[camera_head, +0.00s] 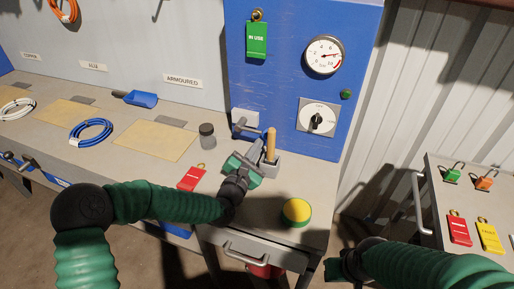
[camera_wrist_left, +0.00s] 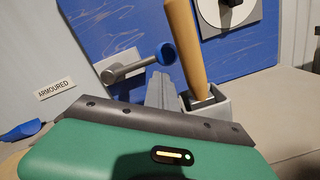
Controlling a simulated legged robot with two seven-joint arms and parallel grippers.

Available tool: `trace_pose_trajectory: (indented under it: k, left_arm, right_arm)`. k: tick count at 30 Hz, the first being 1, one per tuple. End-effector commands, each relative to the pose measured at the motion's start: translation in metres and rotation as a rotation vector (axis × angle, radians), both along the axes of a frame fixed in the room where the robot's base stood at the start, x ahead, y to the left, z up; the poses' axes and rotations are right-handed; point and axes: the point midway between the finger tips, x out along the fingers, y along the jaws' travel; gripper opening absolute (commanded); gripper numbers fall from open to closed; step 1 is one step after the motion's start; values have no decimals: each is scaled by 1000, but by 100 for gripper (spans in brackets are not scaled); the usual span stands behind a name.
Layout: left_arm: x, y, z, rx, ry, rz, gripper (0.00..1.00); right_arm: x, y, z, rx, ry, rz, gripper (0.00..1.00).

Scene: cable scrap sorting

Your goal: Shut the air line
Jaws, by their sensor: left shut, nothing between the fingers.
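A grey air valve block (camera_head: 244,118) is on the blue panel at the back of the bench. Its grey lever with a blue end (camera_wrist_left: 165,54) sticks out sideways to the right in the left wrist view. My left gripper (camera_head: 257,150) is shut and empty, just in front of the lever and beside a wooden handle (camera_head: 271,143) standing in a grey holder. Its fingers (camera_wrist_left: 163,90) overlap the view below the lever's blue end; I cannot tell whether they touch. A pressure gauge (camera_head: 323,55) is higher on the panel. My right gripper (camera_head: 345,266) is low at the right, its fingers unclear.
A rotary switch (camera_head: 318,118) and a green "IN USE" tag (camera_head: 257,40) are on the panel. A jar (camera_head: 207,137), a red tag (camera_head: 192,178) and a yellow-green button (camera_head: 296,212) are on the bench. A side cart (camera_head: 433,187) holds padlocks and tags.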

Motion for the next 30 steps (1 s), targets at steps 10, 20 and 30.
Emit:
trace_pose_trajectory:
  k: [10,20,30]
  left_arm:
    - [0,-1,1,-7,2,0,0]
    - [-1,-2,6,-60,19,-1,0]
    - [-1,-3,13,-132,42,-1,0]
  right_arm:
    - [0,0,1,0,0,0,35]
    - [0,0,5,0,0,0,35]
    - [0,0,10,0,0,0,35]
